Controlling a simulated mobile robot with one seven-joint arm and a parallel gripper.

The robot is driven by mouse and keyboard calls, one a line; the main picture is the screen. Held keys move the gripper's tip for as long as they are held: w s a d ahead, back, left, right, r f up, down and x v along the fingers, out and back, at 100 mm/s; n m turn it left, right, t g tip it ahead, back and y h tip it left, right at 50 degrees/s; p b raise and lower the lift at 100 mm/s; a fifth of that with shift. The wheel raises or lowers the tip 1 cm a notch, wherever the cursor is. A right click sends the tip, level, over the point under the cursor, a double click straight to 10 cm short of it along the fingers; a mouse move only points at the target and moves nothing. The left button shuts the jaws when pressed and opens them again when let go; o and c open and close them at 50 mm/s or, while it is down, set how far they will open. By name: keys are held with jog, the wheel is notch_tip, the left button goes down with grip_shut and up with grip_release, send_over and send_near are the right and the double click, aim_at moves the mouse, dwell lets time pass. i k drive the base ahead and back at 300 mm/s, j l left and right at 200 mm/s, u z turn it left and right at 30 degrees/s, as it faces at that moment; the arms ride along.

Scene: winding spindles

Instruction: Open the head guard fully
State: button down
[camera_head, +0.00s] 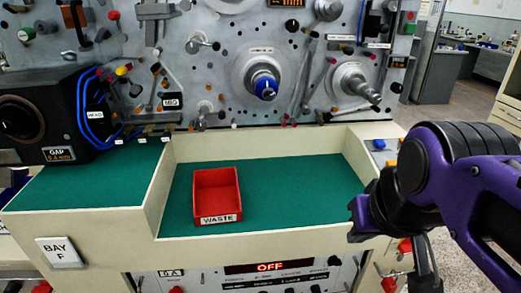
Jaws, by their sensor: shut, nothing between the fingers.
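A small tag that seems to read HEAD (95,113) sits by several curved blue lines (82,100) at the left of the machine face. The blue lines run beside a black box, and I cannot tell whether they are the head guard or cables. How far any guard stands open is not clear. My gripper (357,222) is at the right, at the dark end of my purple arm, over the bench's front right edge. It is shut and empty, well apart from the tagged part.
A red WASTE bin (217,196) stands on the green recessed bench top (300,190). The black box (40,115) with a GAP display stands at left. Knobs and spindles, one with a blue centre (265,87), protrude from the grey panel. The green surface right of the bin is clear.

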aim_at(73, 3)
jog(key=u, duration=1.65)
jog(key=j+z, duration=0.15)
jog(key=z, duration=0.35)
jog(key=j+z, duration=0.15)
jog(key=z, duration=0.3)
jog(key=j+z, duration=0.3)
jog(key=k+j+z, duration=0.25)
jog(key=j, duration=0.2)
jog(key=k+j+z, duration=0.1)
jog(key=j, duration=0.3)
jog(key=k+j+z, duration=0.15)
jog(key=j, duration=0.25)
jog(key=i, duration=0.05)
